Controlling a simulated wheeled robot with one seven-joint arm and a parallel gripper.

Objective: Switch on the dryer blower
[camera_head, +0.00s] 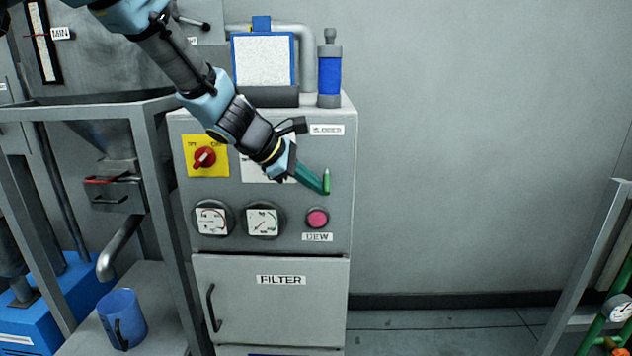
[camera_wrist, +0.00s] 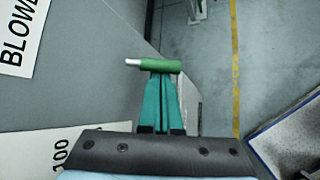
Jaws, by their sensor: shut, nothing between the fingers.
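The dryer's grey control cabinet (camera_head: 290,225) fills the middle of the head view. A small green handle (camera_head: 326,178) stands on its front, below a small white label (camera_head: 327,130) too blurred to read. In the wrist view the green handle (camera_wrist: 160,66) has a pale stem at its left end, and a label reading "BLOW…" (camera_wrist: 18,35) is on the panel. My gripper (camera_head: 322,189) is shut and empty, its teal fingers pointing at the handle. In the wrist view the fingertips (camera_wrist: 161,76) reach the handle; I cannot tell whether they touch.
A red rotary switch (camera_head: 205,157) on a yellow plate, two gauges (camera_head: 213,220) (camera_head: 263,221) and a pink button (camera_head: 317,218) share the panel. A frame (camera_head: 158,180) stands left, with a blue mug (camera_head: 122,318). The floor to the right is mostly clear.

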